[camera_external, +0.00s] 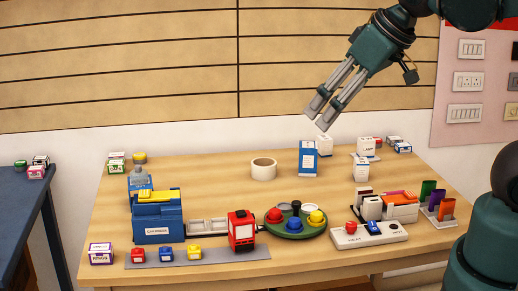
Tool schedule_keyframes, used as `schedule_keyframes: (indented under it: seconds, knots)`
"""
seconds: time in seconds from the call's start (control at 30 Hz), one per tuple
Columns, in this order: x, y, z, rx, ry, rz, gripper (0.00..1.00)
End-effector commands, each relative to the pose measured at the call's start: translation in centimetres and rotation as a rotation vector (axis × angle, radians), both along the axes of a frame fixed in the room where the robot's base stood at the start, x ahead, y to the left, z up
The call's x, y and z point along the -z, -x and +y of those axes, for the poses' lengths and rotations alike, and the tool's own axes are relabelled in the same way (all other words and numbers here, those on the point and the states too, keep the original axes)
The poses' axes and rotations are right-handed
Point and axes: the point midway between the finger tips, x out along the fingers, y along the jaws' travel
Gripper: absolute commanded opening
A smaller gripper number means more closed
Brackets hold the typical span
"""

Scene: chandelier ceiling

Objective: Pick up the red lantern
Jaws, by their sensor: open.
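The red lantern is most likely the red box-shaped object (242,231) with a white front panel, standing upright near the front middle of the wooden table (215,178). It stands at the right end of a grey strip, just left of the round green tray. My gripper (324,115) is open and empty, high above the back of the table, pointing down and to the left. It is well above and to the right of the red object, touching nothing.
Right of it is a green tray (298,234) with coloured knobs. A blue box (157,222) stands left. A tape roll (263,169) and a tall blue box (308,158) stand behind. A white switch panel (368,236) is at right.

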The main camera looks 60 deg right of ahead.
Motion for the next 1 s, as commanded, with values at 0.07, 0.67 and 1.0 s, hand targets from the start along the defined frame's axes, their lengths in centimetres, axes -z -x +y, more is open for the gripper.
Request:
schedule_keyframes:
  seconds: [0.07, 0.67, 1.0]
  knots:
    - [0.2, -0.5, 0.0, -0.011, 0.007, 0.009, 0.51]
    - [3.3, -5.6, 0.7, -0.178, 0.099, 0.139, 0.51]
    - [6.0, -8.7, 1.1, -0.284, 0.146, 0.217, 0.51]
